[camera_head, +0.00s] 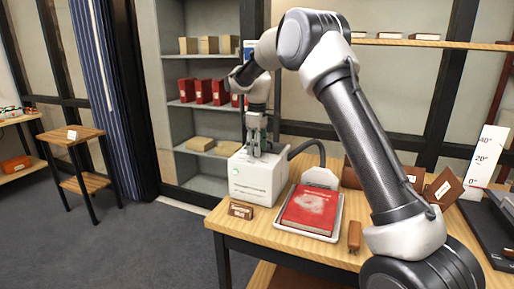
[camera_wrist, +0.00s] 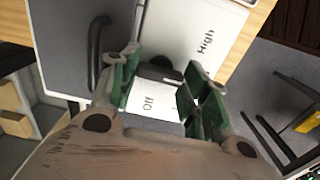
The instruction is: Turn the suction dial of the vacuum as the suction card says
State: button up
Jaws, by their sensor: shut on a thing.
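The word "Off" (camera_wrist: 148,103) shows between the fingers, and "High" (camera_wrist: 206,42) lies to the upper right. The dial's pointer direction cannot be made out. I cannot identify the suction card for sure.
A red book (camera_head: 311,210) lies in a tray (camera_head: 284,226) right of the vacuum. A brown label block (camera_head: 241,210) stands before the vacuum, and a brown piece (camera_head: 354,237) lies right of the tray.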

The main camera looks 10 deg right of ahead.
jog(key=o, duration=1)
notch_tip(320, 180, up, 12)
jog(key=shift+r, duration=0.1)
